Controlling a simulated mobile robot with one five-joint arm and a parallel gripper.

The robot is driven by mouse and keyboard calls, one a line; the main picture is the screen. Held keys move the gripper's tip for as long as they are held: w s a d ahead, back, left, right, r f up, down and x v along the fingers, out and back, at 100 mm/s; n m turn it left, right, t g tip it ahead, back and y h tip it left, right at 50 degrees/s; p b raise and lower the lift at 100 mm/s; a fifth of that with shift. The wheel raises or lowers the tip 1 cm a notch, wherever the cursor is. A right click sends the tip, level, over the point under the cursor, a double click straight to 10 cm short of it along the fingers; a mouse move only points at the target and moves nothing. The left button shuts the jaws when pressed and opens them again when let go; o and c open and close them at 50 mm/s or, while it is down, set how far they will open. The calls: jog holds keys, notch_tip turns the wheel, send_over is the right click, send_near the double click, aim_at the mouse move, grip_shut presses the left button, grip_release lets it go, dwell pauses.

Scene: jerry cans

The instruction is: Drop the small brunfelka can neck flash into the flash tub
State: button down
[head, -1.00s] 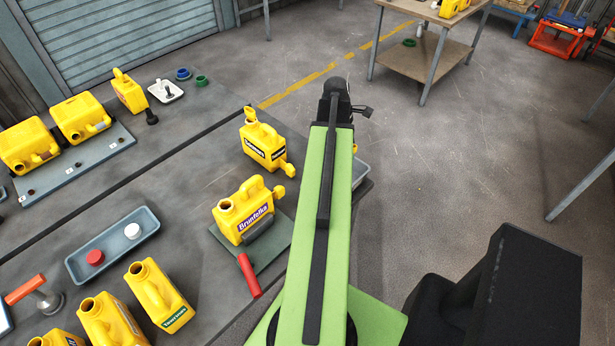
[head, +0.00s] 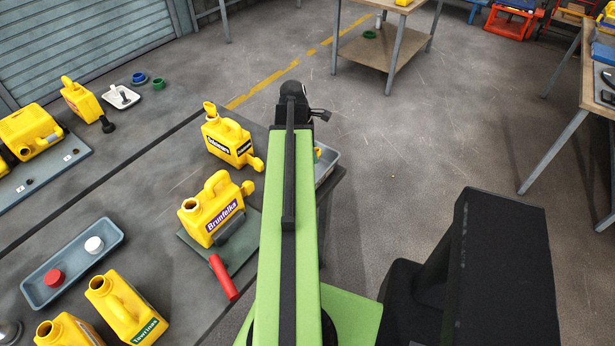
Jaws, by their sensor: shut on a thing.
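The dark end of my green arm (head: 293,90) reaches out over the right edge of the bench. My gripper's jaws are hidden behind the arm. A grey-blue tub (head: 326,167) shows partly to the right of the arm, the rest hidden behind it. A small yellow piece (head: 318,152) shows at the arm's right edge, over or in the tub; I cannot tell which, nor whether it is the neck flash. A yellow Brunfelka can (head: 208,212) stands upright on a green mat, with a rounded yellow lump at its right side.
Another yellow can (head: 229,140) stands behind the Brunfelka can. A red handle (head: 223,277) lies at the mat's front. A tray (head: 75,262) holds a red and a white cap. More yellow cans stand at left. Open floor lies to the right.

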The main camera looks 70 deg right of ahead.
jog(key=b+x, duration=0.2)
jog(key=w+b+x, duration=0.1)
jog(key=b+x, duration=0.1)
jog(key=x, duration=0.1)
jog(key=shift+a, duration=0.2)
jog(key=c, duration=1.2)
grip_release()
jog(key=shift+r, duration=0.2)
jog(key=p+v, duration=1.7)
jog(key=shift+w, duration=0.15)
